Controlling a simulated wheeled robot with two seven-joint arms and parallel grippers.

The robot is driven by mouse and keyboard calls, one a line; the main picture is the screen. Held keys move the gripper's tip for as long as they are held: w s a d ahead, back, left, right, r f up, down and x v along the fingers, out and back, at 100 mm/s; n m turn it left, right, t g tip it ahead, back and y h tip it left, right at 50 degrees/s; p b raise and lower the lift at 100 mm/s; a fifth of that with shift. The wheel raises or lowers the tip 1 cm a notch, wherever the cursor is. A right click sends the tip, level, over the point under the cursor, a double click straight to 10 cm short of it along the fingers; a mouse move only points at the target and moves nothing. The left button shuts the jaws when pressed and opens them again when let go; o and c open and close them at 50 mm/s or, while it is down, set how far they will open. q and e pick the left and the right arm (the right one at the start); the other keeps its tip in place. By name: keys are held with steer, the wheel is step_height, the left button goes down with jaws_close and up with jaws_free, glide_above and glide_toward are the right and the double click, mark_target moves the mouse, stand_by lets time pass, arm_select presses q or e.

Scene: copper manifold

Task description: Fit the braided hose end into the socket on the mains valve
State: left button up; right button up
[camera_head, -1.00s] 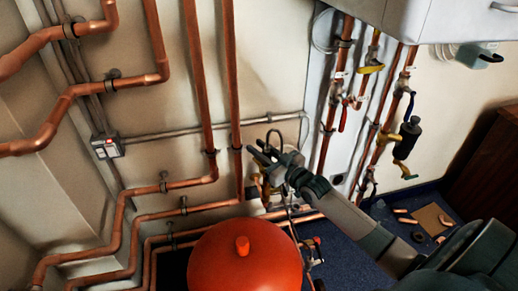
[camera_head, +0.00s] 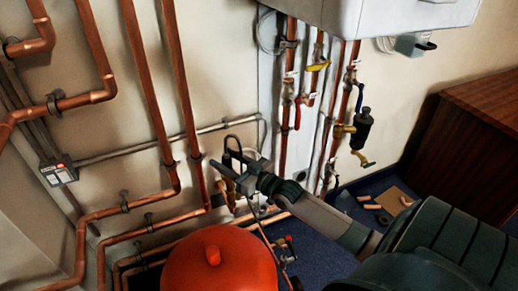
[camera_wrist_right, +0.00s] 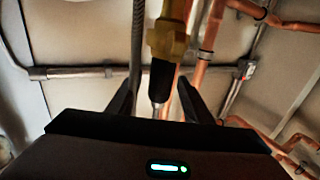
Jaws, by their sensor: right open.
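My right gripper (camera_head: 229,171) reaches in from the right in the head view, close to the wall at the brass valve fitting (camera_head: 228,190). Its fingers are apart. In the right wrist view the gripper (camera_wrist_right: 160,102) has a dark part with a silver tip (camera_wrist_right: 159,85) between its fingers, with space either side. This part is in line below a brass body (camera_wrist_right: 168,38). A grey ribbed hose (camera_wrist_right: 138,45) runs vertically beside the brass body. A dark hose loop (camera_head: 233,140) arches above the gripper in the head view. I cannot make out the socket. My left gripper is not in view.
A red round vessel (camera_head: 220,262) stands just below my right gripper. Copper pipes (camera_head: 150,90) run along the wall to the left. A white boiler casing (camera_head: 370,12) hangs upper right, with valved pipes below it. A wooden cabinet (camera_head: 470,130) stands at the right.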

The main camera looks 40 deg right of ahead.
steer(key=s+d, duration=0.2)
steer(key=s, duration=1.2)
steer(key=shift+d, duration=0.25)
stand_by(0.5)
